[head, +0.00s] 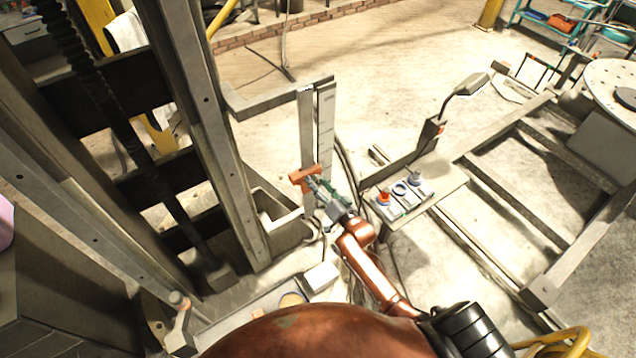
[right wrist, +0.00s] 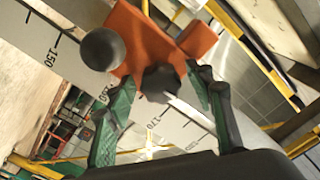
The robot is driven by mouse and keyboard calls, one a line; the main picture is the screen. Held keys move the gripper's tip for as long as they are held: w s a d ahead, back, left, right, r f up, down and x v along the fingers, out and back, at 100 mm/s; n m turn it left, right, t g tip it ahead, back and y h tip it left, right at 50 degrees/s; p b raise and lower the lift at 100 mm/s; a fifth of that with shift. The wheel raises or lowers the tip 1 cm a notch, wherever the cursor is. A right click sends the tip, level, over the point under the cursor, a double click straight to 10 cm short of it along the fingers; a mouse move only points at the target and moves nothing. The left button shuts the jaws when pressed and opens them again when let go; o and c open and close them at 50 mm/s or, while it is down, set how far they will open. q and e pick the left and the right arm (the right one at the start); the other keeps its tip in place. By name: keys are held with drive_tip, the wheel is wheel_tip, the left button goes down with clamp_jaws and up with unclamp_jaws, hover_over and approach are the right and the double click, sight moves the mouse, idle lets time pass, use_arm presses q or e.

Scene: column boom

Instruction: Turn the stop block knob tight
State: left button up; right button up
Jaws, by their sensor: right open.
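The orange stop block (head: 304,174) sits on an upright scale rail (head: 326,130) in the head view. In the right wrist view the block (right wrist: 150,40) is close, with a dark lobed knob (right wrist: 160,84) on its near face. A grey ball (right wrist: 101,49) shows at the block's left side. My right gripper (head: 320,188) is at the block, its green fingers open. In the right wrist view its fingertips (right wrist: 167,86) stand on either side of the lobed knob; contact cannot be told. My left gripper is not in view.
A panel with a red button (head: 384,198) and other controls stands right of the gripper. The tall column frame (head: 205,130) is to the left. A metal floor frame (head: 520,180) lies at right. Cables hang beside the scale rail. Open floor lies behind.

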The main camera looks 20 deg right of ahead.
drive_tip(key=shift+s+f, duration=0.1)
drive_tip(key=shift+s, duration=0.15)
drive_tip(key=s+d, duration=0.1)
drive_tip(key=s, duration=1)
drive_tip(key=shift+s+d, duration=0.2)
drive_tip(key=shift+d, duration=0.15)
